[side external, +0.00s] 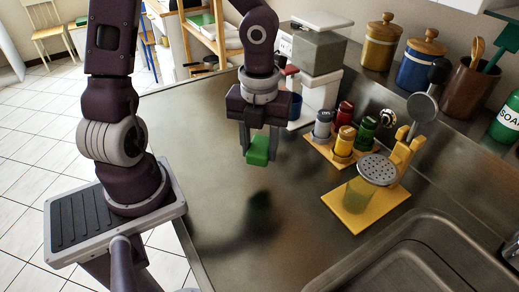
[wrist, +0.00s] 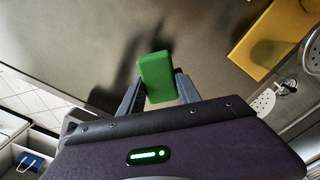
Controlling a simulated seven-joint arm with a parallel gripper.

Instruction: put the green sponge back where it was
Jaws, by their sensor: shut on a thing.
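The green sponge (side external: 258,152) is a small green block held between the fingers of my gripper (side external: 261,142), above the metal counter. A dark shadow of the gripper and sponge falls on the counter below and toward the front, so the sponge is clear of the surface. In the wrist view the sponge (wrist: 157,77) sits between the two grey fingers of my gripper (wrist: 158,92), with a finger on each side of it.
A yellow board (side external: 350,212) with a strainer (side external: 377,170) stands at right, before the sink (side external: 430,262). A tray of several colored jars (side external: 345,140) is behind it. A white-based grinder-like appliance (side external: 318,95) stands behind my gripper. The left counter (side external: 205,215) is clear.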

